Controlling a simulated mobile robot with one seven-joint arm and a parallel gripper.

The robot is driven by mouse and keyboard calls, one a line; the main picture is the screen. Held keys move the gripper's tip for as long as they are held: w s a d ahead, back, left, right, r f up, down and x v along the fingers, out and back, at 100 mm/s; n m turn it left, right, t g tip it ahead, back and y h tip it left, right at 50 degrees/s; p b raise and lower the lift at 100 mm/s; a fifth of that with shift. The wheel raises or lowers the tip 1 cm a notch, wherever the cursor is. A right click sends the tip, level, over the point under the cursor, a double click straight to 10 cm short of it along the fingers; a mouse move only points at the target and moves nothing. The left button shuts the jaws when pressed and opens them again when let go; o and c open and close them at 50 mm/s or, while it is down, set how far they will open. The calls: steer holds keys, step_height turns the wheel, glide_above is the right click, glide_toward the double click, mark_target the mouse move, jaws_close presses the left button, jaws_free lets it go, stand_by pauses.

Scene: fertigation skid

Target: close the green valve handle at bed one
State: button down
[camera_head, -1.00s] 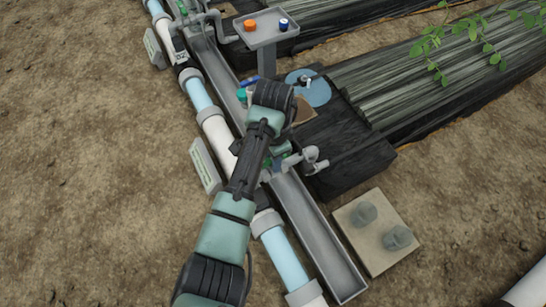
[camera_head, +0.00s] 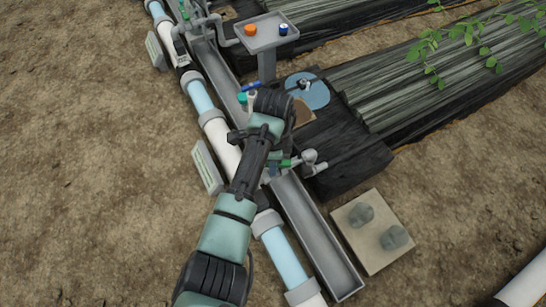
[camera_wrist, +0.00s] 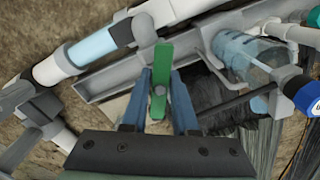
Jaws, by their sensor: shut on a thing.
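The green valve handle (camera_wrist: 160,80) stands upright in the wrist view, with a round grey hub at its middle. My gripper (camera_wrist: 161,72) has its two blue fingers on either side of the handle and is shut on it. In the head view my own arm covers most of the gripper and the valve. A bit of green (camera_head: 287,162) shows there just right of my wrist, beside a grey pipe elbow; I cannot tell whether it is the handle.
A grey trough (camera_head: 318,235) runs beside the white and clear blue pipe (camera_head: 284,255). A post tray (camera_head: 265,34) holds an orange and a blue cap. A dark bed block (camera_head: 345,155) lies right of the arm.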

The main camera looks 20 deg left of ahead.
steer(key=m+p, duration=0.2)
steer(key=m, duration=0.4)
steer(key=shift+r, duration=0.15)
steer(key=m+p, duration=0.1)
steer(key=m, duration=0.6)
steer(key=shift+m+p, duration=0.3)
steer(key=shift+p, duration=0.05)
steer(key=c, duration=0.6)
jaws_free()
step_height(320, 180, up, 10)
steer(key=p, duration=1)
steer(key=shift+p, duration=0.3)
